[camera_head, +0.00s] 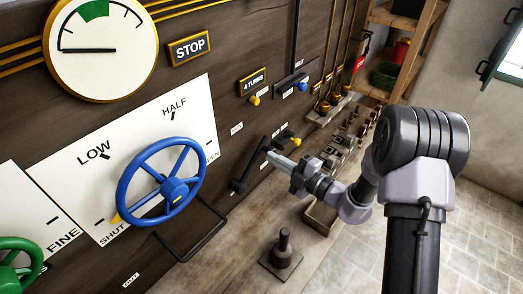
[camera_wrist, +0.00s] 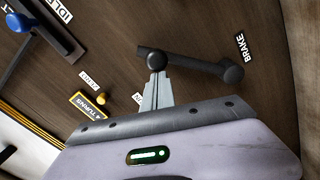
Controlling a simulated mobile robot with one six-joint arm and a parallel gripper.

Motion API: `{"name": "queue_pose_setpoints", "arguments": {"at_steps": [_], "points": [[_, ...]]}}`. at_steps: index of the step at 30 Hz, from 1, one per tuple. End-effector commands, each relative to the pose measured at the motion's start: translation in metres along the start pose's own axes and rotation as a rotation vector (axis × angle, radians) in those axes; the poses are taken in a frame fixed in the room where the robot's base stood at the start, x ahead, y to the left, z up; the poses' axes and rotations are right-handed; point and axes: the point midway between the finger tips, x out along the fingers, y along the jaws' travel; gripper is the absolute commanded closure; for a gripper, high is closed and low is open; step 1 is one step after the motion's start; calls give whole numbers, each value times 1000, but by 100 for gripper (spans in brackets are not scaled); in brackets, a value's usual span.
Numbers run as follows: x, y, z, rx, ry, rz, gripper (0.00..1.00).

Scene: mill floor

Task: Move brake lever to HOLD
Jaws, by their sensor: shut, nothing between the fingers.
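The brake lever (camera_wrist: 195,63) is a dark bar on the brown panel, beside the label BRAKE (camera_wrist: 241,47). Round dark bosses show along it. In the head view the lever (camera_head: 248,165) slants from lower left to upper right, right of the blue wheel. My gripper (camera_head: 268,154) is shut and empty, with its pale fingertips close to the lever's upper end. In the wrist view my gripper (camera_wrist: 156,80) overlaps the lever at its left boss; I cannot tell whether they touch. A small label (camera_wrist: 137,98) beside the fingers is partly hidden and not readable.
A yellow knob (camera_head: 295,142) on a dark plate is just right of my fingertips. Another yellow knob (camera_head: 253,100) and a blue knob (camera_head: 302,87) sit above. The blue wheel (camera_head: 160,185) is left. A dark post (camera_head: 283,248) stands on the ledge below.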

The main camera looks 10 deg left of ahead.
Motion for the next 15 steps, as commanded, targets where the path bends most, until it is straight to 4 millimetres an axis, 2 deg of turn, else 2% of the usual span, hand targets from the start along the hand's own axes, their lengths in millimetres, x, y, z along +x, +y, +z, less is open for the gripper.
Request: {"name": "queue_pose_setpoints", "arguments": {"at_steps": [2, 15], "points": [[0, 2, 8, 70, -2, -1, 100], [0, -32, 56, 467, -2, -5, 100]]}}
